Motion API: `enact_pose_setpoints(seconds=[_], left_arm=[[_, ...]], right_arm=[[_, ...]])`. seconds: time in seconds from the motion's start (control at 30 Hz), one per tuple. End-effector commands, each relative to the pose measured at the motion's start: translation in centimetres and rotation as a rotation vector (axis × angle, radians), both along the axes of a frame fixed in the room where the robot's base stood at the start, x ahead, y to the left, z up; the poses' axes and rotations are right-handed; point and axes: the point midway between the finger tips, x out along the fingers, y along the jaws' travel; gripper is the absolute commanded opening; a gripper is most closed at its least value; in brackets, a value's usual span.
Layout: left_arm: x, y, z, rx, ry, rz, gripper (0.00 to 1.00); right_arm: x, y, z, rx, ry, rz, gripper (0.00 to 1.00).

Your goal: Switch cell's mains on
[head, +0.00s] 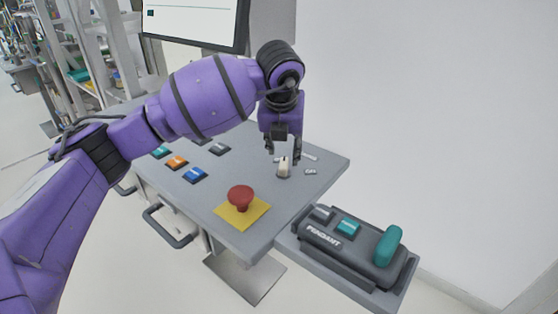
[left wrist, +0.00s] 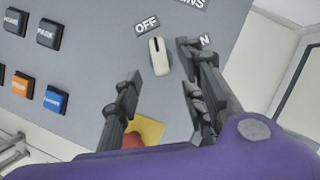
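The mains switch is a cream knob (head: 284,168) on the grey sloped control panel (head: 222,182). In the left wrist view the knob (left wrist: 159,60) has its dark-marked end pointing up towards the label OFF (left wrist: 147,24). The other label (left wrist: 205,40) is partly hidden behind a finger; only an N shows. My left gripper (head: 283,150) is just above the knob, pointing down. In the left wrist view its fingers (left wrist: 160,75) are spread apart with nothing between them gripped. Whether a finger touches the knob cannot be told. My right gripper is not in view.
A red mushroom button (head: 241,196) on a yellow plate stands near the knob. Several coloured push buttons, including an orange one (head: 177,162), lie left. A pendant (head: 345,240) rests on a shelf at the panel's right. A screen (head: 195,20) hangs behind; a white wall is right.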

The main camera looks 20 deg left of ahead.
Motion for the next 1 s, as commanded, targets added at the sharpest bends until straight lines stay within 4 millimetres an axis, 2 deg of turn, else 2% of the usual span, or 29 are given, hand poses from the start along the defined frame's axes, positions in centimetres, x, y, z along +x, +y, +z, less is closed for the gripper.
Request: enact_pose_setpoints(seconds=[0.4, 0.57, 0.8, 0.83, 1.0], left_arm=[[2.2, 0.5, -5.8, -0.003, 0.004, -0.001, 0.38], [2.5, 0.6, -6.7, -0.002, 0.003, 0.001, 0.38], [2.6, 0.6, -6.8, -0.003, 0.001, 0.000, 0.38], [2.6, 0.6, -6.8, -0.003, 0.001, 0.000, 0.36], [2.6, 0.6, -6.8, -0.003, 0.001, 0.000, 0.14]], right_arm=[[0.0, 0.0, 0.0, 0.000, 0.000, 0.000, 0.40], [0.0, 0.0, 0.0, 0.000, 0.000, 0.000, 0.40], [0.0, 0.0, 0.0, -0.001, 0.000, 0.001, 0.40], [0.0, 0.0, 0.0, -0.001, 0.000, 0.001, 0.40], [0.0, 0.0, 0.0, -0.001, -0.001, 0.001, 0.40]])
